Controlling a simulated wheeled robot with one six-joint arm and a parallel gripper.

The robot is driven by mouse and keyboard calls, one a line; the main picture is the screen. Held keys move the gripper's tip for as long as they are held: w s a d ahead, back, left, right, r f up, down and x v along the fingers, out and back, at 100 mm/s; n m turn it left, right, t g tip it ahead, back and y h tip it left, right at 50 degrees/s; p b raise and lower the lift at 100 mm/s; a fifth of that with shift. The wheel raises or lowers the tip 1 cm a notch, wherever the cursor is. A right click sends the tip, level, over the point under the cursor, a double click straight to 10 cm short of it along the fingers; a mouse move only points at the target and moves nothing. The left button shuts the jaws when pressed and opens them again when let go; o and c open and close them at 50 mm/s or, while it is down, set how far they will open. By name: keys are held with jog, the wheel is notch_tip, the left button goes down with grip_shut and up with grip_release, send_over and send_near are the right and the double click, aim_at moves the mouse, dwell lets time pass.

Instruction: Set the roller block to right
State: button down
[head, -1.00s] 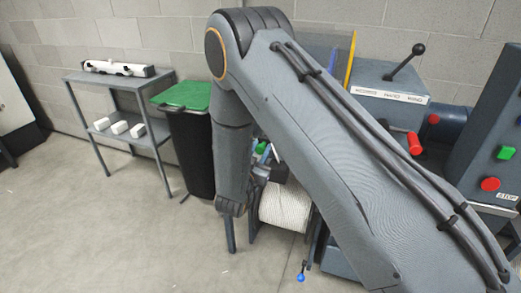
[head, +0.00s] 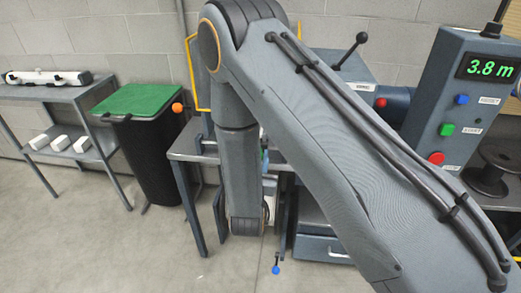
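I cannot make out a part that is plainly the roller block; my own arm covers the middle of the machine in the head view. A lever with a black ball knob (head: 361,38) leans up and to the right from the grey housing (head: 345,67) behind my arm. A small rod with a blue ball end (head: 275,270) hangs low under the machine. A sliver of white (head: 271,196) shows beside my wrist. My gripper is hidden behind my arm, so its fingers and anything at them do not show.
A control box (head: 455,95) at the right reads 3.8 m and has blue, green and red buttons. A green-lidded bin (head: 140,101) and a grey shelf (head: 72,94) stand left. The floor in front is clear.

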jog(key=shift+d, duration=0.2)
jog(key=c, duration=1.4)
grip_release()
jog(key=shift+d, duration=0.15)
jog(key=s, duration=0.2)
jog(key=s+b, duration=0.1)
jog(key=s, duration=0.5)
jog(key=shift+a+b, duration=0.35)
jog(key=shift+a, duration=0.05)
